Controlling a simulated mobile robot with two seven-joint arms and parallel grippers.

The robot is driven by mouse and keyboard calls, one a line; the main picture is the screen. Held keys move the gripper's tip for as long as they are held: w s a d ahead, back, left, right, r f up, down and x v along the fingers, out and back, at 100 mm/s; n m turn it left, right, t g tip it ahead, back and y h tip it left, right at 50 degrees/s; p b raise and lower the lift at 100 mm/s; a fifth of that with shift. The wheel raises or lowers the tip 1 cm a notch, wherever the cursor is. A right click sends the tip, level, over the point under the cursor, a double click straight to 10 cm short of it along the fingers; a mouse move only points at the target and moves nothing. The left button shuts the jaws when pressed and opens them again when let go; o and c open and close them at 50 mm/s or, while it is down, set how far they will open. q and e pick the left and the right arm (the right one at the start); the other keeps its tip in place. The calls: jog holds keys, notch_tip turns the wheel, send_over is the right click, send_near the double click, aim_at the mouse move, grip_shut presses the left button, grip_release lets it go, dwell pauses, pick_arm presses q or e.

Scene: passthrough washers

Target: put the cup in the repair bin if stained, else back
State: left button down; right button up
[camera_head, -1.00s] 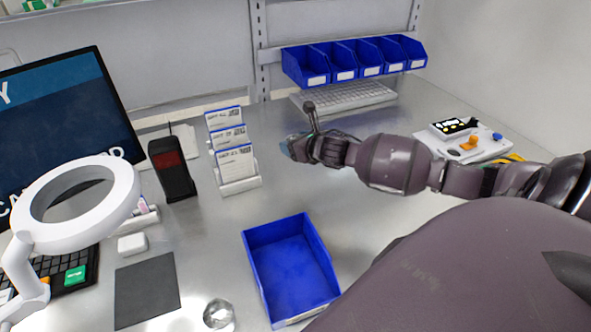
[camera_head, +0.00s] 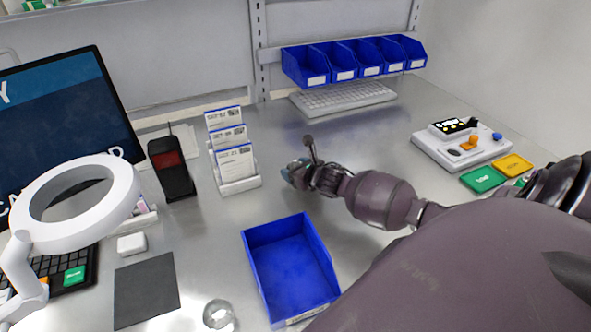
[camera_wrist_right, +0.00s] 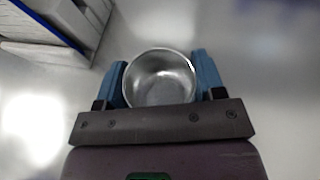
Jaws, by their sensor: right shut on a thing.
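My right gripper (camera_head: 298,174) is over the middle of the metal table, between the card rack and the large blue bin. In the right wrist view its blue fingers (camera_wrist_right: 160,85) are shut on a round metal cup (camera_wrist_right: 160,72), one on each side. I look into the cup's open mouth; its inside looks plain grey, and I cannot make out a clear stain. In the head view the hand hides the cup. The open blue bin (camera_head: 290,262) stands empty at the front middle; no readable label marks it as the repair bin. My left gripper is not in view.
A card rack (camera_head: 238,184) and a dark handheld device (camera_head: 171,172) stand to the left. A small shiny round object (camera_head: 218,314) sits beside a dark mat (camera_head: 146,290). A ring lamp (camera_head: 128,205) is at left. A control box (camera_head: 462,146) and green pad (camera_head: 483,179) are at right.

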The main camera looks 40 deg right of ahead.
jog(key=shift+f, duration=0.1)
jog(key=o, duration=0.9)
